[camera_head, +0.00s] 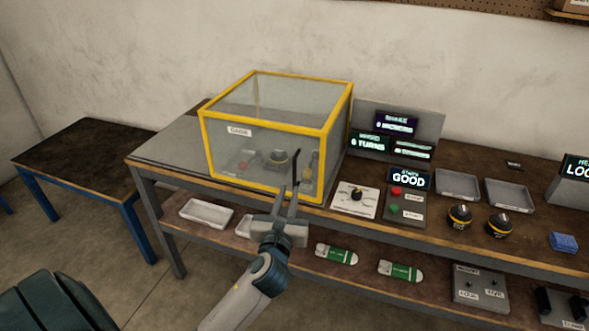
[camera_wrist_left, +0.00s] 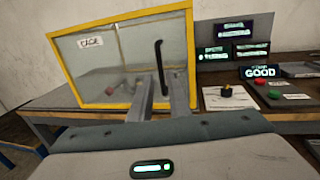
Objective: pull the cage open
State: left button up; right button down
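The cage (camera_head: 267,192) is a clear-walled box with a yellow frame and a "CAGE" label, standing on the workbench. It looks closed. Its upright black bar handle (camera_head: 296,168) is on the front face, near the right side. My left gripper (camera_head: 288,196) is in front of that face, at the handle's lower part. In the left wrist view the cage (camera_wrist_left: 115,105) fills the upper left. The handle (camera_wrist_left: 159,68) appears between the two separated fingers of my left gripper (camera_wrist_left: 160,92). I cannot tell whether they touch it. My right gripper is not in view.
Inside the cage is a black knob-like part (camera_head: 277,157). Right of the cage are a dial plate (camera_head: 354,199), a button panel (camera_head: 407,206), trays (camera_head: 457,184) and display screens (camera_head: 398,121). A lower shelf (camera_head: 310,256) holds parts. A low table (camera_head: 80,150) stands left.

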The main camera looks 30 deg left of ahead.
aim_at(294, 172)
pick_arm(q)
jog(key=p+x, duration=0.1)
jog(key=x, duration=0.9)
jog(key=shift+w+a+p, duration=0.1)
jog(key=shift+w+p, duration=0.15)
jog(key=shift+p, duration=0.05)
jog(key=shift+c, duration=0.7)
grip_shut()
